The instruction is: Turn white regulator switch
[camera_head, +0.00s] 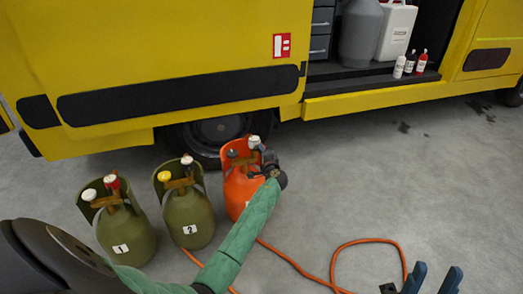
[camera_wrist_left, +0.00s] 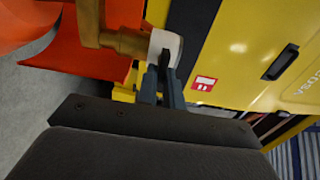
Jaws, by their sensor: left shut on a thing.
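The white regulator switch (camera_head: 254,141) sits on the brass valve at the top of the orange cylinder (camera_head: 235,190). In the left wrist view, the white switch (camera_wrist_left: 165,43) is at the end of a brass stem, with orange metal behind it. My left gripper (camera_head: 261,150) reaches this valve from the right, and its fingers (camera_wrist_left: 165,72) are shut on the white switch. The fingertips hide part of the switch. My right gripper (camera_head: 432,278) shows at the bottom right, its blue fingers apart and empty.
Two olive cylinders, number 1 (camera_head: 125,232) and number 2 (camera_head: 188,218), stand left of the orange one. The yellow van (camera_head: 180,50) is close behind. An orange hose (camera_head: 335,262) lies on the floor. Bottles (camera_head: 410,62) stand in the van's doorway. Floor at right is clear.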

